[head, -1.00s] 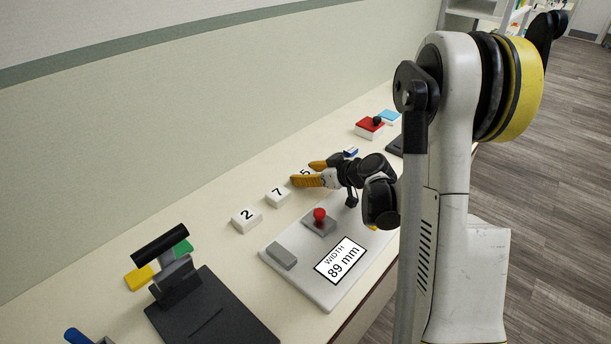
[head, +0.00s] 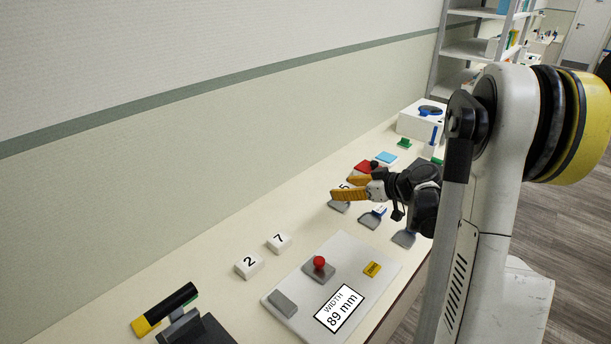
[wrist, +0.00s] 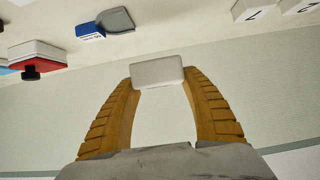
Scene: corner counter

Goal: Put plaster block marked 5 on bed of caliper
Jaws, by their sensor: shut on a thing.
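My gripper (head: 350,188), with orange ribbed fingers, is shut on the white plaster block marked 5 (head: 345,187). The fingers partly cover the block in the head view. In the wrist view the block (wrist: 157,72) sits between the fingertips against the wall, raised above the counter. The caliper (head: 355,252) is a white plate at the counter's front, below and left of my gripper in the head view. It has a grey end jaw (head: 283,303), a grey slider with a red knob (head: 319,264), and a display (head: 339,308) reading WIDTH 89 mm. Its bed between the jaws looks empty.
Blocks marked 2 (head: 249,264) and 7 (head: 279,242) stand on the counter behind the caliper. Grey scoop-like tools (head: 371,220) lie right of it. A red box with a black knob (head: 366,167) is farther back. A black-and-yellow-handled device (head: 165,310) stands at front left.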

